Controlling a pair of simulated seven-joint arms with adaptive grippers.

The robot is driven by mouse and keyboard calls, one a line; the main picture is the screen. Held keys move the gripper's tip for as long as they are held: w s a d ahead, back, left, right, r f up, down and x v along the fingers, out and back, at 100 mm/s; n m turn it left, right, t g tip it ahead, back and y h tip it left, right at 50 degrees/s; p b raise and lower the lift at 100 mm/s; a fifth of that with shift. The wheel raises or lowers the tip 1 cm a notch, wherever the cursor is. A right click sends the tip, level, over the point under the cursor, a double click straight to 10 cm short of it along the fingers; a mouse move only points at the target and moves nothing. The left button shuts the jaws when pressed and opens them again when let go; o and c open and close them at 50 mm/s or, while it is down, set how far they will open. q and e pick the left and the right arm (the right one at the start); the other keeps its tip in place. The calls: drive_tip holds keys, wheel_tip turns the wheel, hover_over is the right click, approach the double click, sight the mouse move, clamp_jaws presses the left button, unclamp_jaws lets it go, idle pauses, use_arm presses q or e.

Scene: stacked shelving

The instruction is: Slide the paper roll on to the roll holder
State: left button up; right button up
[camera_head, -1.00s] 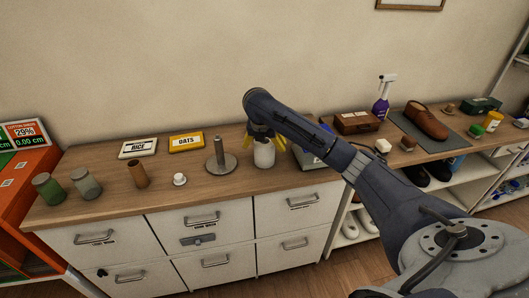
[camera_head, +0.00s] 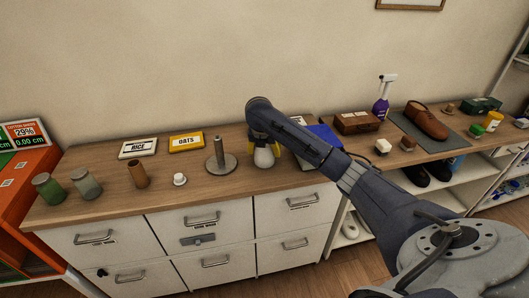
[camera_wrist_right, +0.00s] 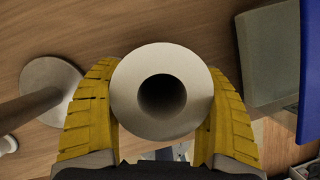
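The white paper roll (camera_head: 264,158) stands upright on the wooden counter. In the right wrist view I look down on the end of the roll (camera_wrist_right: 188,74) and its dark centre hole. My right gripper (camera_head: 265,153) is over the roll, its yellow fingers on both sides of it. The fingers (camera_wrist_right: 162,100) lie close along the roll, but I cannot tell whether they press on it. The roll holder (camera_head: 219,158), an upright grey post on a round base, stands left of the roll. It also shows at the left of the right wrist view (camera_wrist_right: 50,75). My left gripper is not in view.
A small white cup (camera_head: 179,180), a brown cylinder (camera_head: 138,175) and green jars (camera_head: 86,184) stand left of the holder. RICE (camera_head: 138,148) and OATS (camera_head: 186,142) packets lie behind. A blue item (camera_head: 324,138) is close right of the gripper.

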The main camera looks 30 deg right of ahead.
drive_tip(key=c, duration=0.4)
drive_tip(key=shift+r, duration=0.15)
drive_tip(key=shift+c, duration=0.2)
drive_tip(key=shift+r, duration=0.2)
wheel_tip(320, 180, up, 19)
drive_tip(key=shift+r, duration=0.15)
idle(0.4)
drive_tip(key=o, duration=0.5)
drive_tip(key=shift+c, duration=0.4)
